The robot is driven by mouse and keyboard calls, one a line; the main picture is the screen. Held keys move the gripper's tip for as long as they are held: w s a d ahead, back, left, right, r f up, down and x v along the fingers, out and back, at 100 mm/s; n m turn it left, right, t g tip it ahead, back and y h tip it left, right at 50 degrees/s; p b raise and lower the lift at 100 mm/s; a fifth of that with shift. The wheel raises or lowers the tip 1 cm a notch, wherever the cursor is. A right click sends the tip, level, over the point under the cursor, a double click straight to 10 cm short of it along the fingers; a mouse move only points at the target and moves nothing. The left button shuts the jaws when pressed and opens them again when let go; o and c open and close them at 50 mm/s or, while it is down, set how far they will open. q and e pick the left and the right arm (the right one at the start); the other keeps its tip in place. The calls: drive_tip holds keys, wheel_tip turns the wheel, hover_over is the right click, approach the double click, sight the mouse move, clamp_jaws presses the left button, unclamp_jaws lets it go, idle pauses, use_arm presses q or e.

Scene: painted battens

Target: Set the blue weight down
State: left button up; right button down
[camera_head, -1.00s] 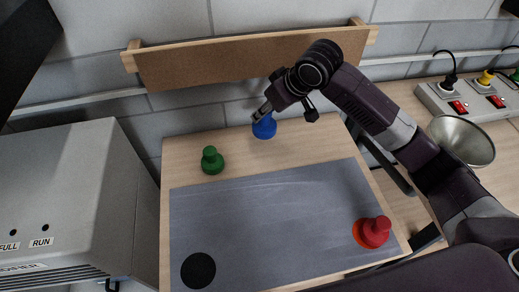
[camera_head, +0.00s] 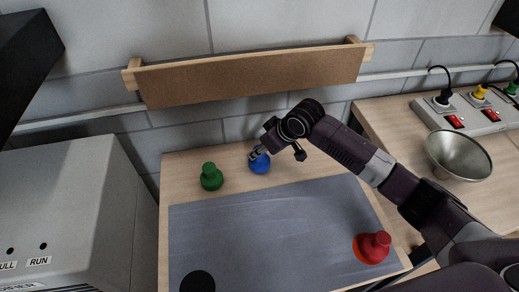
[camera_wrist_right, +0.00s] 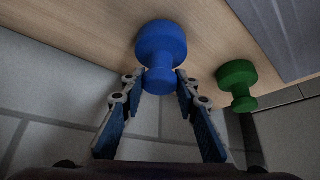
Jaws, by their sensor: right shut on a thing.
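The blue weight (camera_head: 260,165) is at the back strip of the wooden board, right of the green weight. My right gripper (camera_head: 257,153) reaches it from the upper right and is shut on its knob. In the right wrist view the blue weight (camera_wrist_right: 161,45) sits with its knob between the two fingertips (camera_wrist_right: 158,82). I cannot tell whether its base touches the wood. My left gripper is not in view.
The green weight (camera_head: 211,177) stands on the wood nearby. A wooden rail (camera_head: 250,78) runs behind. A grey box (camera_head: 60,200) is left; a metal bowl (camera_head: 458,155) is right.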

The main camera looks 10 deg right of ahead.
drive_tip(key=shift+f, duration=0.15)
drive_tip(key=c, duration=1.5)
unclamp_jaws()
drive_tip(key=shift+f, duration=0.1)
drive_tip(key=v, duration=1.2)
drive_tip(key=shift+b, duration=0.35)
drive_tip(key=shift+a, duration=0.1)
